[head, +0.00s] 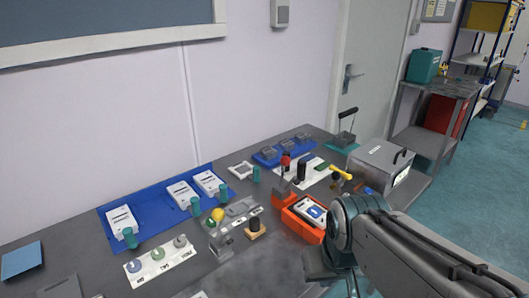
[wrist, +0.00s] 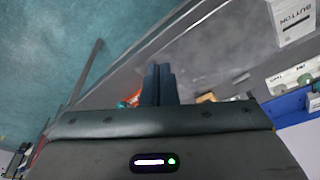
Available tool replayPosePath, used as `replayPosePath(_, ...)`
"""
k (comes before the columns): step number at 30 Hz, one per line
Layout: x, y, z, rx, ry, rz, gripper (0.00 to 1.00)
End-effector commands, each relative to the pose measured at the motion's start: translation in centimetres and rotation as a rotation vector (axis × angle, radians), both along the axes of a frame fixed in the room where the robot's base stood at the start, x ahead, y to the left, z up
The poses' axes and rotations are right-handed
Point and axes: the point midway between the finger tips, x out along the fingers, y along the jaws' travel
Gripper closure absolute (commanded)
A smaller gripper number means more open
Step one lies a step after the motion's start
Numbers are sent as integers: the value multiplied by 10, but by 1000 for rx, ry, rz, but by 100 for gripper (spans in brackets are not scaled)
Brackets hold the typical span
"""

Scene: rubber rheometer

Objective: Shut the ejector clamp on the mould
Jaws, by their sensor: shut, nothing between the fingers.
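A grey metal fixture with a yellow ball knob (head: 217,215) stands at the table's middle front in the head view. A lever with a red ball knob (head: 286,160) stands farther back, by a white plate (head: 318,178) with a yellow handle. I cannot tell which of these is the ejector clamp, or whether it is open or shut. In the wrist view my gripper (wrist: 158,70) has its two dark fingers together, with nothing between them. It is apart from both fixtures. In the head view my arm is at lower right and the fingertips cannot be made out.
An orange unit with a screen (head: 305,212) stands just left of my arm. A grey metal box (head: 383,162) is behind it. Blue mats (head: 150,207) with white packs and green cylinders are at left. A white strip (head: 160,262) holds several round pieces.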

Motion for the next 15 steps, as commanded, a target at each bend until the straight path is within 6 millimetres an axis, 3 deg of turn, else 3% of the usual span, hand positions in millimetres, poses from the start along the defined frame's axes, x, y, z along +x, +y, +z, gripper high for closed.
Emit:
replayPosePath(11, 0, 2, -1, 17, 6, -6, 100)
replayPosePath(15, 4, 17, -6, 109, 32, -25, 100)
